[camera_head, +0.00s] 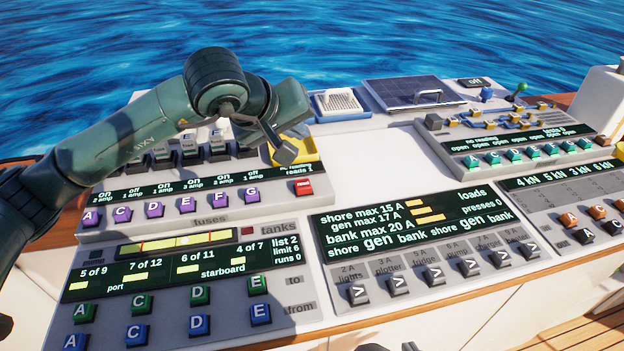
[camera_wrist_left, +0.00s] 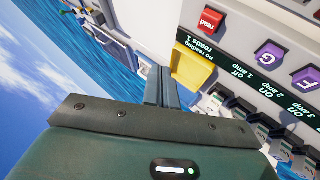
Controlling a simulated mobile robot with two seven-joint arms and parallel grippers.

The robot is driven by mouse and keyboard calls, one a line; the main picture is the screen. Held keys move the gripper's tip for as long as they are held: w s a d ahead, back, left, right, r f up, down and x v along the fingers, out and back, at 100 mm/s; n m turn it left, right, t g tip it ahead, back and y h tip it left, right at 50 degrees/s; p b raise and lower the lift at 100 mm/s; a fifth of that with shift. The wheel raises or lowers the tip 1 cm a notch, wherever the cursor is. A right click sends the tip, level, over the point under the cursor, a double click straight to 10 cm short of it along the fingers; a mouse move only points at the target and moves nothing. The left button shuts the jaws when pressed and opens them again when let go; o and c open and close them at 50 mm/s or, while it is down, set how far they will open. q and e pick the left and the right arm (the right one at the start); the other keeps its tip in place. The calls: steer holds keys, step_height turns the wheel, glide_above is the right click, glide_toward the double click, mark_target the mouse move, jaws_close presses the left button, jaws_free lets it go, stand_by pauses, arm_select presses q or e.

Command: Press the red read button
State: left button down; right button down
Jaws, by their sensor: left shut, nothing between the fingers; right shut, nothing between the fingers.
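The red read button (camera_head: 304,187) sits on the grey panel just below the right end of the fuse display. It also shows near the top of the left wrist view (camera_wrist_left: 210,20). My left gripper (camera_head: 287,153) is shut and empty. It is above and slightly left of the button in the head view, in front of a yellow tray-like part (camera_head: 307,150). It appears apart from the button. In the left wrist view its fingers (camera_wrist_left: 166,86) point toward the yellow part (camera_wrist_left: 192,68), with the button beyond it. My right gripper cannot be made out.
The fuse display (camera_head: 190,185) reads "reads 1", and "no reading" shows in the wrist view. Purple lettered buttons (camera_head: 188,204) lie left of the red button. A loads display (camera_head: 415,222) is lower right. A bare white area (camera_head: 365,155) lies right of the button.

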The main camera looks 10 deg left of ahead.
mark_target(300, 187)
arm_select(q)
steer(key=shift+d, duration=0.1)
steer(key=shift+f, duration=0.1)
stand_by(0.3)
